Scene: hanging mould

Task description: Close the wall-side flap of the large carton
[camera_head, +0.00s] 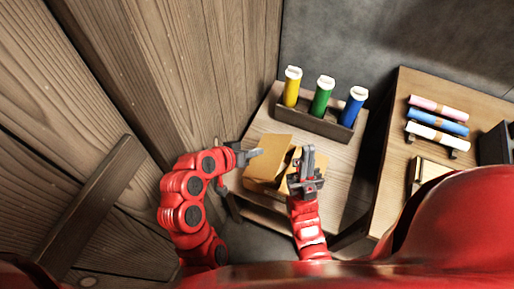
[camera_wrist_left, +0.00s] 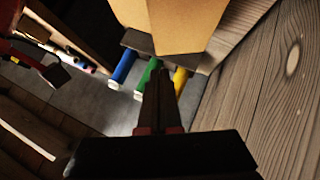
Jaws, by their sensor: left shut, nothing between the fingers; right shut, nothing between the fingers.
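The large carton (camera_head: 262,187) stands on a small wooden table, partly hidden by my grippers. A broad tan flap (camera_head: 272,150) rises at its left side, nearest the plank wall; its exact angle is hard to tell. My left gripper (camera_head: 259,152) is shut and empty at the left edge of this flap; I cannot tell whether it touches. My right gripper (camera_head: 308,150) is shut and empty, over the carton's right part. In the left wrist view, the carton (camera_wrist_left: 185,25) fills the top middle, beyond the shut left fingertips (camera_wrist_left: 160,75).
A wooden rack (camera_head: 312,122) with yellow, green and blue white-capped tubes stands behind the carton. A plank wall (camera_head: 190,75) rises close on the left. A second table (camera_head: 393,150) with coloured rolls stands on the right. Some tabletop right of the carton is bare.

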